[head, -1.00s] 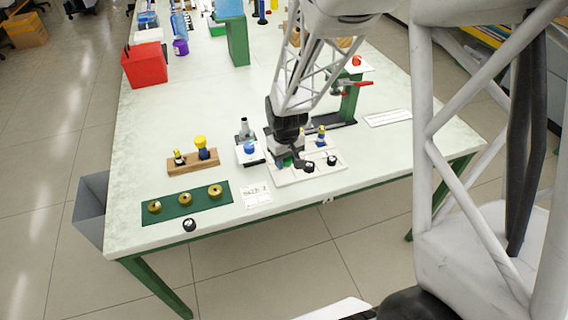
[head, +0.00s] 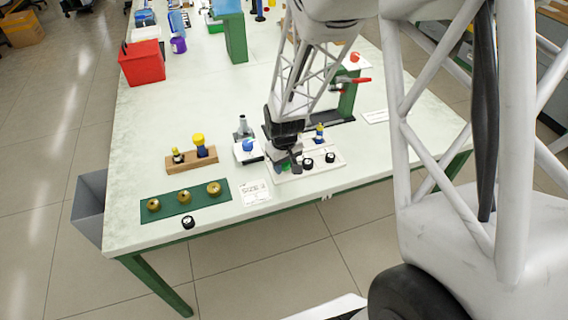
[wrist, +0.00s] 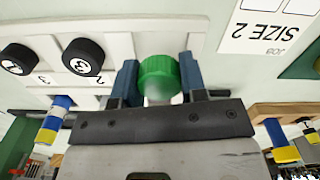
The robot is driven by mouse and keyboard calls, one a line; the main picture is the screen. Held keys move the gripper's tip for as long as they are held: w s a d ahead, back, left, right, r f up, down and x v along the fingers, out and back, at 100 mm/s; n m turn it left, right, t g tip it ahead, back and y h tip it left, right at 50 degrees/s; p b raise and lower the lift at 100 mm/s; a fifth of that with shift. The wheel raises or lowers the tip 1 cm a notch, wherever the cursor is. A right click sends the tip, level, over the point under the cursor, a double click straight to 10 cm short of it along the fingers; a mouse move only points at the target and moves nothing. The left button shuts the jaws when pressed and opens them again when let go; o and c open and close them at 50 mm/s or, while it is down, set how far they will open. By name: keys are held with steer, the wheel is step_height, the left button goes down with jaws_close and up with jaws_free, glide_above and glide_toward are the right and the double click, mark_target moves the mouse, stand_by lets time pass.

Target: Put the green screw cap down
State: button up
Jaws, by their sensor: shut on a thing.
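The green screw cap (wrist: 158,76) is between the two blue fingers of my gripper (wrist: 158,84), which is shut on it. In the head view my gripper (head: 285,166) is over the left end of the white numbered board (head: 315,171); a bit of green shows beside the jaws. The wrist view shows the white board (wrist: 112,52) behind the cap. I cannot tell whether the cap touches the board. Two black caps sit on the board, one by the number 2 (wrist: 83,56) and one by the number 3 (wrist: 18,59).
A paper card reading SIZE 2 (head: 255,193) lies left of the board. A green mat (head: 168,204) with brass rings, a loose black cap (head: 188,222) and a wooden block (head: 181,165) with rods are further left. A green press stand (head: 347,98) rises behind.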

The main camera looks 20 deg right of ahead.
steer(key=shift+f, duration=0.6)
steer(key=o, duration=0.9)
steer(key=shift+o, duration=0.2)
steer(key=shift+r, duration=0.1)
step_height(320, 180, up, 13)
stand_by(0.4)
stand_by(0.3)
